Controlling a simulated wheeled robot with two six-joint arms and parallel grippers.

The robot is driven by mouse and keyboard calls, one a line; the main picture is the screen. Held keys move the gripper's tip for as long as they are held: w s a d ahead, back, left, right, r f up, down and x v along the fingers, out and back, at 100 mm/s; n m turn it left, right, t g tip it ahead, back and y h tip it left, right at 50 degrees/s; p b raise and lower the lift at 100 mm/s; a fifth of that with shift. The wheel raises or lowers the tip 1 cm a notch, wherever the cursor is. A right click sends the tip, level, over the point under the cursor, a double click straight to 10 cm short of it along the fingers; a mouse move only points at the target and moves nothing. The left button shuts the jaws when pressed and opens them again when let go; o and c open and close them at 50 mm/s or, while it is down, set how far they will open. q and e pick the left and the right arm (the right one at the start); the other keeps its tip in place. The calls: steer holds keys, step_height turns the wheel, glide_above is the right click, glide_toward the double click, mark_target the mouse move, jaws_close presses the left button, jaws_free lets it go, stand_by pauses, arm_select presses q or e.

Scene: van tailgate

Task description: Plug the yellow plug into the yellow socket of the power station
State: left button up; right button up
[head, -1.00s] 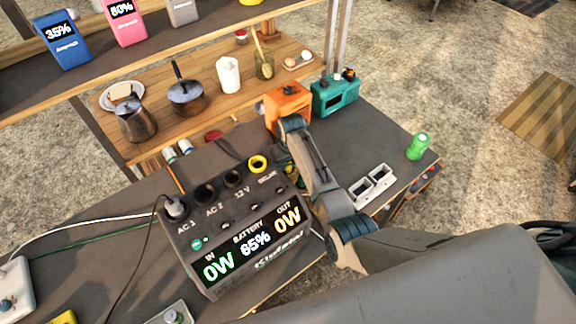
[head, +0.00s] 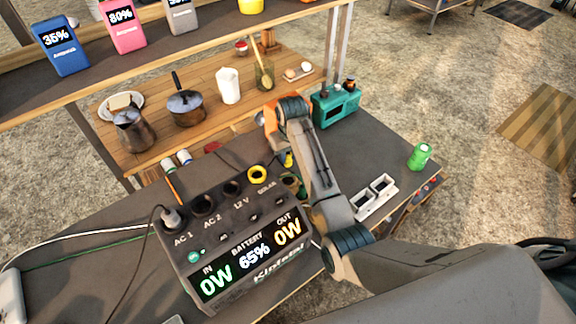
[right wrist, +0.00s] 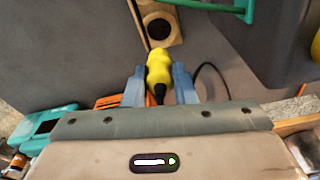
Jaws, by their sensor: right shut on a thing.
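The dark power station (head: 228,250) stands on the table in the head view, its display reading 65%. Its yellow socket (head: 257,174) is the ringed one at the right end of the socket row, marked SOLAR. A grey plug (head: 171,218) sits at AC 1. My right gripper (right wrist: 159,75) is shut on the yellow plug (right wrist: 158,70), with one blue finger on each side and a black cable behind it. In the head view my right arm hides most of this grip; a small yellow patch (head: 288,160) shows right of the socket, apart from it. My left gripper is out of view.
A teal box (head: 336,104) and an orange box (head: 268,108), partly hidden by my arm, stand behind. A white double holder (head: 375,198) and a green can (head: 419,157) stand right. Shelves with pots (head: 187,104) rise behind. Cables run left of the station.

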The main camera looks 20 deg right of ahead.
step_height(320, 180, up, 9)
steer(key=p, duration=0.9)
steer(key=shift+r, duration=0.4)
step_height(320, 180, up, 6)
steer(key=shift+a+r, duration=0.1)
